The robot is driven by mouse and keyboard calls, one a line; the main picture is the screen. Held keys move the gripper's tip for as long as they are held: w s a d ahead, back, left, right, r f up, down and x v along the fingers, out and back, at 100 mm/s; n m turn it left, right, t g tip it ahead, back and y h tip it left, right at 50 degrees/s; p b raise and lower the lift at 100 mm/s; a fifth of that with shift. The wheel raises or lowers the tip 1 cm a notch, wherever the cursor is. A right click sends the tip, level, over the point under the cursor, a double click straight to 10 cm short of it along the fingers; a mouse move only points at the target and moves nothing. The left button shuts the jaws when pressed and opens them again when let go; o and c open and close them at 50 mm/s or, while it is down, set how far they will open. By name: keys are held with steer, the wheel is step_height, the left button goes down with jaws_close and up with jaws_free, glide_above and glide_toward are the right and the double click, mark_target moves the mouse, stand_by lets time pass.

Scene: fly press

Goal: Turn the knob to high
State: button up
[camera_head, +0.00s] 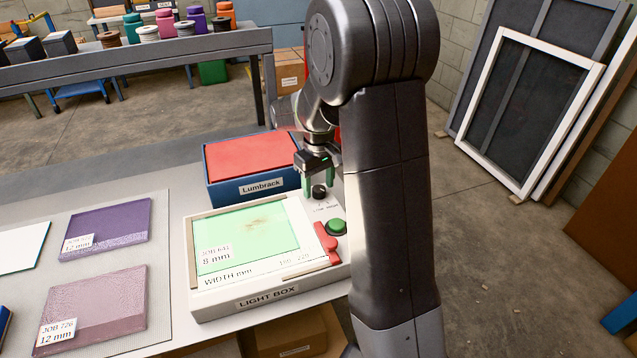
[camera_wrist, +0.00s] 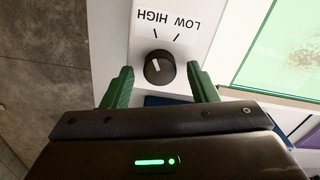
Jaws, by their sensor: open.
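The knob (camera_head: 319,192) is a small black dial on the right end of the white light box (camera_head: 200,305). In the wrist view the knob (camera_wrist: 159,68) has a white pointer line directed up and slightly left. Its label (camera_wrist: 168,22) appears upside down, with HIGH on the left and LOW on the right, and two tick marks beneath. The pointer looks nearer the HIGH-side tick than the LOW-side one. My gripper (camera_head: 320,184) is open, with green fingers pointing down. In the wrist view the gripper (camera_wrist: 160,76) has one finger on each side of the knob, with gaps showing.
A green button (camera_head: 337,227) and a red part (camera_head: 327,243) sit near the knob. The light box's lit green panel (camera_head: 245,240) lies left of them. A blue Lumbrack box (camera_head: 250,188) with a red top stands behind.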

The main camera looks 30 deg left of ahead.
mark_target(318, 188)
step_height(318, 188, up, 14)
stand_by(0.5)
steer(key=shift+f, duration=0.15)
step_height(318, 188, down, 14)
steer(key=shift+r, duration=0.1)
stand_by(0.4)
